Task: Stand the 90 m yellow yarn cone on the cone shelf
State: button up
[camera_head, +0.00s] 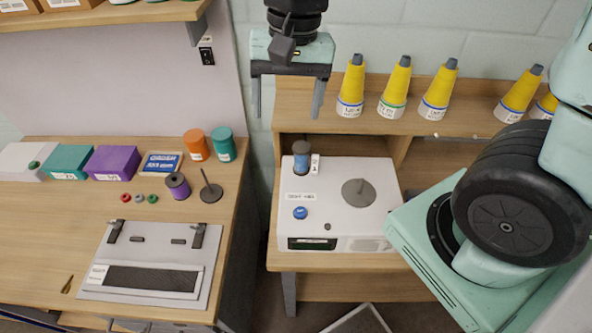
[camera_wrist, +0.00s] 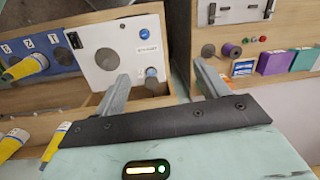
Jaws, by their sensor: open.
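Several yellow yarn cones with dark tips and white-labelled bases stand along the wooden shelf (camera_head: 385,126) in the head view. Three form a group, a left cone (camera_head: 351,86), a middle cone (camera_head: 396,87) and a right cone (camera_head: 440,88). Another cone (camera_head: 519,93) stands farther right, with one more partly hidden behind my arm. The labels are too small to tell which is the 90 m one. My gripper (camera_head: 287,104) is open and empty, left of the cones. In the wrist view its fingers (camera_wrist: 161,77) are apart with nothing between them. Yellow cones also show at the left there (camera_wrist: 27,67).
A white machine (camera_head: 345,230) with a dark disc, blue button and blue spool stands below the shelf. A table at left holds boxes, spools and a grey plate (camera_head: 125,245). A blue panel (camera_wrist: 40,48) shows in the wrist view. My arm covers the right side.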

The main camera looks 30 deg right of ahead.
jog(key=s+a+f+n, duration=0.1)
jog(key=s+a+n, duration=0.2)
jog(key=s+n, duration=0.3)
jog(key=s+a+f+n, duration=0.1)
jog(key=s+a+n, duration=0.2)
jog(key=s+n, duration=0.3)
jog(key=shift+s+n+h, duration=0.4)
jog(key=shift+s, duration=0.25)
jog(key=shift+f, duration=0.15)
